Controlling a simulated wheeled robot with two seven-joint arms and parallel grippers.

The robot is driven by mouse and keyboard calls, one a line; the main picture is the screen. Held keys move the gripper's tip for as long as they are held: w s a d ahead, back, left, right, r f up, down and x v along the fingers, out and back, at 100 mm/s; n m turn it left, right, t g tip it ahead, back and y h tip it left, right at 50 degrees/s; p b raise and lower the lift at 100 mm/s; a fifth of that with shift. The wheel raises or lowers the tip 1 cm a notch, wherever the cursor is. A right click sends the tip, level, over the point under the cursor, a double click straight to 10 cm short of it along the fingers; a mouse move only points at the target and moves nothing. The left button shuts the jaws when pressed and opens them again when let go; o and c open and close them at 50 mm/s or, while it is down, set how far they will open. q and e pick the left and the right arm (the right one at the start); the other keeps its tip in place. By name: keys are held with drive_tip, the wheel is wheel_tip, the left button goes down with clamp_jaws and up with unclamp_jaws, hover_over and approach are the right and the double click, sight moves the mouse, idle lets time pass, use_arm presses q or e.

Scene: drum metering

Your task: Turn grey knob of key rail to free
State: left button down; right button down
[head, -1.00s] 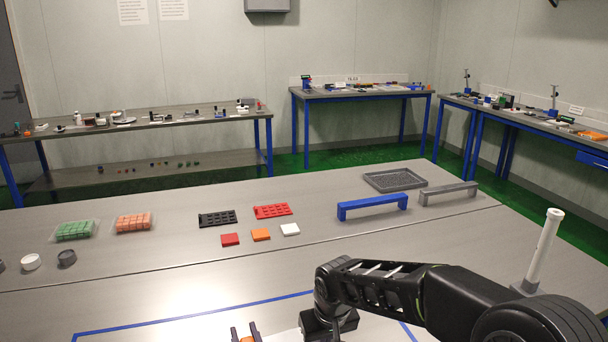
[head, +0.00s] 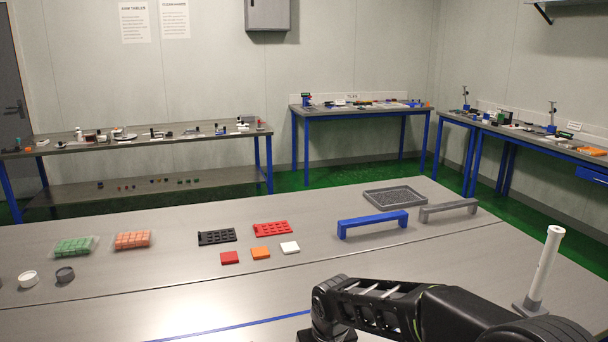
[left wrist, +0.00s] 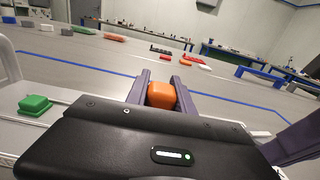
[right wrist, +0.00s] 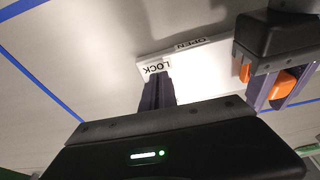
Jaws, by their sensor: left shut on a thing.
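My left gripper (left wrist: 162,92) is shut on an orange block (left wrist: 161,95), which sits between its two fingers. The left gripper also shows at the right of the right wrist view, with orange between its parts (right wrist: 285,85). My right gripper (right wrist: 158,85) has its fingers close together, with no gap visible between them. They are at a white plate (right wrist: 205,65) marked LOCK and OPEN, with their tips by the LOCK label (right wrist: 156,69). I cannot tell whether they touch it. I cannot make out the grey knob in any view. Both grippers are outside the head view.
Black and red trays (head: 272,229), small coloured tiles (head: 260,252), a blue handle (head: 372,223) and a grey handle (head: 448,209) stand farther back on the table. A white post (head: 546,265) stands at the right. A green piece (left wrist: 35,105) is left of my left gripper.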

use_arm(q)
drive_tip(key=shift+d, duration=0.1)
use_arm(e)
drive_tip(key=shift+a, duration=0.15)
drive_tip(key=shift+s, duration=0.4)
drive_tip(key=shift+r, duration=0.15)
drive_tip(key=v, duration=0.2)
drive_tip(key=w+v, duration=0.1)
drive_tip(key=v, duration=0.2)
drive_tip(key=shift+r, duration=0.4)
use_arm(q)
drive_tip(key=c, duration=1)
unclamp_jaws()
